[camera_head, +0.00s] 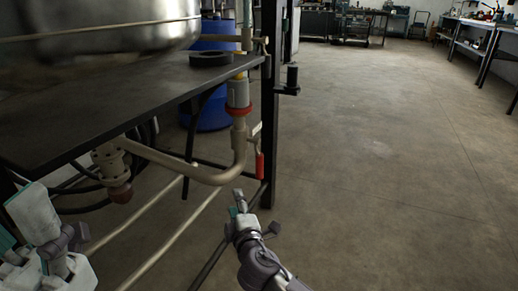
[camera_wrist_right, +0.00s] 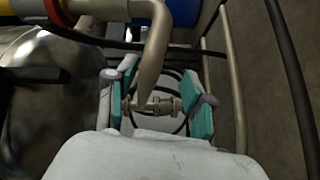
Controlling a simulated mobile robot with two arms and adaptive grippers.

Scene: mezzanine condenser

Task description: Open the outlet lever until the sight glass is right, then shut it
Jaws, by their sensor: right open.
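The outlet lever, with a red grip (camera_head: 259,165), hangs down beside the vertical outlet pipe (camera_head: 239,140) near the table's corner leg. Above it, a grey and orange fitting with a red ring (camera_head: 238,95) sits on the pipe; I cannot tell whether this is the sight glass, and no level is readable. My right gripper (camera_head: 255,213) is below the lever, apart from it in the picture. In the right wrist view its jaws (camera_wrist_right: 158,100) are open, with a pipe and fitting behind them. My left gripper (camera_head: 45,240) is at the lower left, its jaws unclear.
The dark table (camera_head: 130,95) carries a shiny metal vessel (camera_head: 100,30). A bent pipe (camera_head: 185,168) and valve run under it. A black table leg (camera_head: 268,130) stands close to the lever. A blue drum (camera_head: 208,110) is behind. Open floor (camera_head: 390,160) lies to the right.

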